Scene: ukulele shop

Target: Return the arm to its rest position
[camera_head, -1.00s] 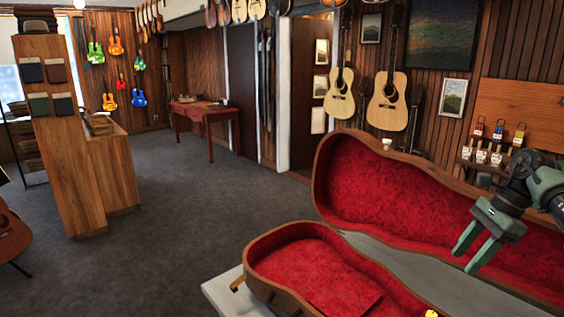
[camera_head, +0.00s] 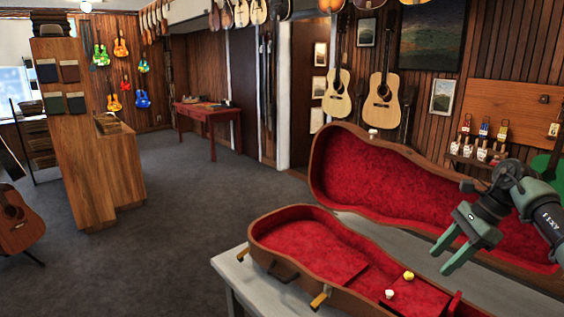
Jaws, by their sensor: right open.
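My right gripper (camera_head: 456,248) is at the right of the head view, in front of the red-lined lid of the open guitar case (camera_head: 321,170). Its two green fingers are apart, with nothing between them, and point down and left. My right arm comes in from the right edge. My left gripper does not show.
The case lies open on a grey table (camera_head: 226,268). A yellow knob (camera_head: 408,275) and a white knob (camera_head: 389,294) lie in its red lower half. A wooden counter (camera_head: 95,180) stands at left, a guitar (camera_head: 14,225) at the far left. Grey floor between is clear.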

